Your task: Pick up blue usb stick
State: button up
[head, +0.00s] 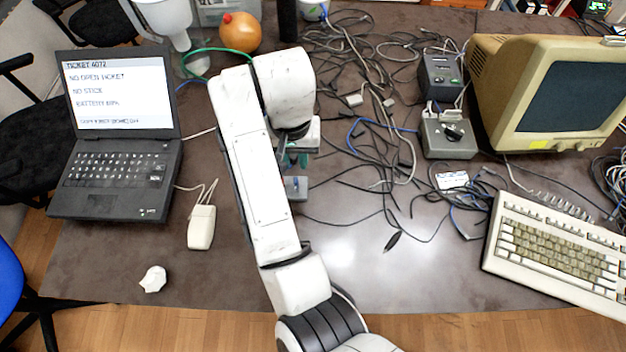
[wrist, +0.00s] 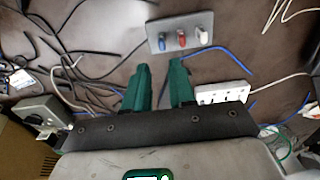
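A small grey block (wrist: 168,27) holds three stubby items in a row in the wrist view. A blue one, which looks like the blue usb stick (wrist: 161,43), is at the left. A red one (wrist: 182,40) is in the middle and a white one (wrist: 202,35) at the right. The block also shows in the head view (head: 296,188), partly hidden by my arm. My gripper (wrist: 160,65) has green fingers, apart with nothing between them. The fingertips point toward the block and appear short of it. In the head view my gripper (head: 291,160) is mostly hidden.
A white power strip (wrist: 222,93) lies near the right finger in the wrist view. Tangled cables (head: 365,120) cover the table's middle. A laptop (head: 117,140) and mouse (head: 201,227) lie left; a monitor (head: 490,75) and keyboard (head: 555,250) right. The front middle is clear.

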jog(key=b, duration=0.1)
send_over(296, 180)
notch_tip(296, 180, down, 4)
jog(key=shift+f, duration=3.35)
grip_shut()
